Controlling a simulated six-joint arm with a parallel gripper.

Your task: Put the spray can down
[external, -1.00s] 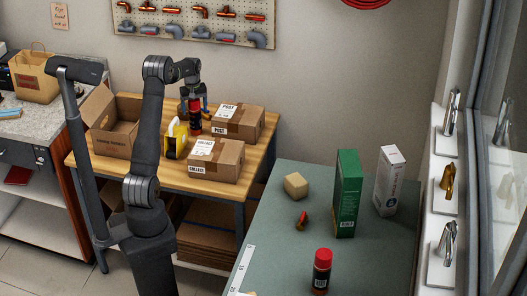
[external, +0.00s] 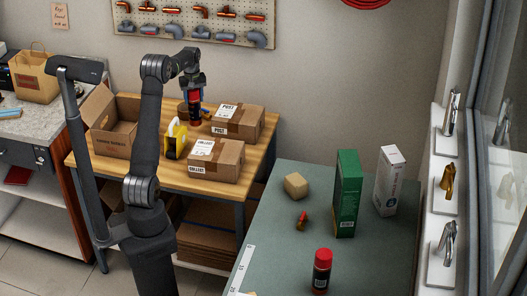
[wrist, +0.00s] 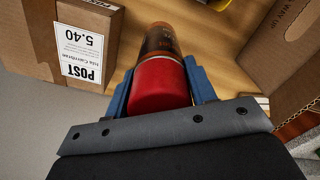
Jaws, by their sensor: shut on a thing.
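A dark spray can (external: 195,113) with a red cap is in my gripper (external: 195,97), over the back of the wooden table. It is roughly upright in the external view, between the open carton and the POST parcel. In the wrist view my gripper (wrist: 160,88) has its blue fingers on both sides of the can's red cap (wrist: 159,90); the dark body (wrist: 160,40) extends away from me. I cannot tell whether the can's base touches the table. A similar red-capped can (external: 321,272) stands on the green table.
The wooden table (external: 222,187) holds an open carton (external: 116,143), a yellow tape dispenser (external: 175,140), a POST parcel (external: 238,121) and a COLLECT parcel (external: 216,160). The POST parcel (wrist: 80,45) lies close beside the can. Boxes stand on the green table (external: 270,225).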

